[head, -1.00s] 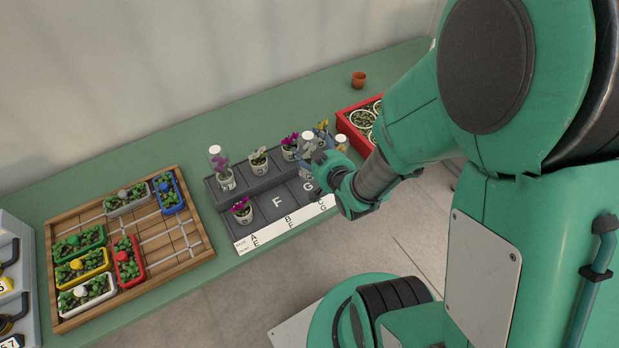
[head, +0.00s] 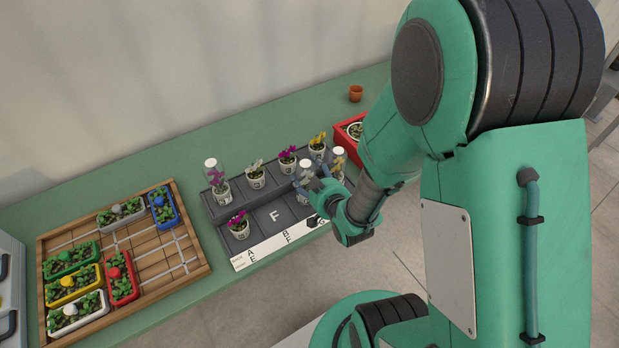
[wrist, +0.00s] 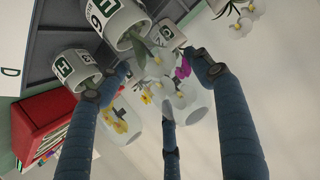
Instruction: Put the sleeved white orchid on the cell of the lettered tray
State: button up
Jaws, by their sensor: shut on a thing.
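My gripper (head: 322,186) is shut on the sleeved white orchid, whose clear sleeve with a white top (head: 306,165) rises beside my fingers. In the wrist view its white flowers (wrist: 160,65) show between my dark blue fingers (wrist: 160,92), and its white pot (wrist: 112,22) carries green and dark lettering. The lettered tray (head: 273,216) is dark grey with a raised back row and a white lettered front strip. The held pot is at the front-row cell right of the bare F cell; my fingers partly hide it, and I cannot tell whether it touches the cell floor.
A magenta orchid (head: 238,224) stands in the front row left of F. Several orchids stand in the back row, including a sleeved one (head: 216,180). A sleeved yellow orchid (head: 338,162) stands close right of my gripper. A wooden tray (head: 190,262) lies left, a red crate (head: 345,141) right.

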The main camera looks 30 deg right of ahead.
jog(key=shift+f, duration=0.55)
jog(key=o, duration=1.7)
jog(key=shift+s+r, duration=0.2)
jog(key=p+v, duration=0.2)
jog(key=v, duration=0.9)
jog(key=shift+s+p, duration=0.2)
jog(key=shift+p, duration=0.1)
jog(key=shift+r, duration=0.1)
